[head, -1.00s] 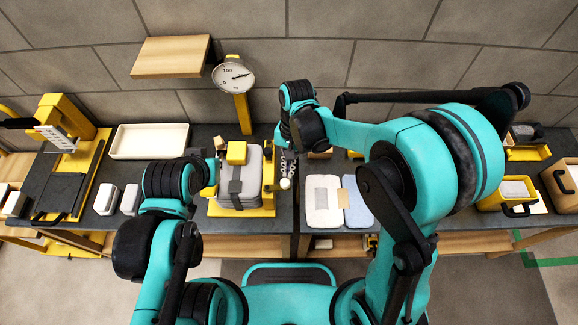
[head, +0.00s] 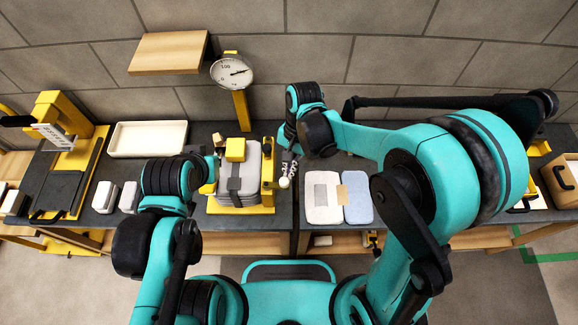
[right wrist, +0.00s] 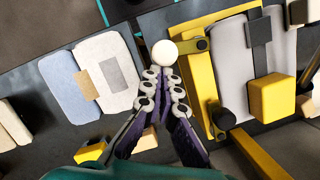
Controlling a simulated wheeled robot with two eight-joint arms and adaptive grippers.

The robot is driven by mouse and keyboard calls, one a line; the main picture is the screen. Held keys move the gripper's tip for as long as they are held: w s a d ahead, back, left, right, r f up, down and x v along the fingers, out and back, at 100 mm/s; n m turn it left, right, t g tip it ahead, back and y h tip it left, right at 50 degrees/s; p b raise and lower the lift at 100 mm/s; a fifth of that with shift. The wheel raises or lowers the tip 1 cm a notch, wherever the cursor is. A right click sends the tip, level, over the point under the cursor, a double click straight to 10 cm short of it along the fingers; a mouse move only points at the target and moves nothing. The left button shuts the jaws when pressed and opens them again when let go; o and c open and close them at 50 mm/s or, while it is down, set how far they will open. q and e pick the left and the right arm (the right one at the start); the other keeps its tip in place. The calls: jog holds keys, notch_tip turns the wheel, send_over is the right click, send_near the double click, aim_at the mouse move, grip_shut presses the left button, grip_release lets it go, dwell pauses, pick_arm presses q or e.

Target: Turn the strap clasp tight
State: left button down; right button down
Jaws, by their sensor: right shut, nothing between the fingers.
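The strap clasp looks like a short yellow lever (right wrist: 186,47) with a white ball knob (right wrist: 165,53) on the right edge of a yellow frame (right wrist: 198,84); the knob also shows in the head view (head: 284,183). The frame holds a grey padded stack (head: 252,166) with a dark strap (right wrist: 261,42) across it. My right gripper (right wrist: 164,74) is shut and empty, its fingertips just short of the knob; I cannot tell if they touch. It also shows in the head view (head: 288,163). My left gripper is mostly hidden by its own arm, left of the frame.
A yellow block (head: 235,149) sits at the stack's back edge. A dial gauge (head: 232,71) on a yellow post stands behind. White and blue pads (head: 358,205) lie right of the frame. A white tray (head: 148,139) and a yellow press (head: 72,125) are at the left.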

jog(key=s+a+m+t+y, duration=0.1)
jog(key=s+a+m+t, duration=0.1)
jog(key=s+m, duration=0.6)
jog(key=shift+s+a+m+t, duration=0.25)
jog(key=shift+a+m, duration=0.55)
jog(key=shift+m, duration=1.5)
jog(key=shift+a, duration=0.1)
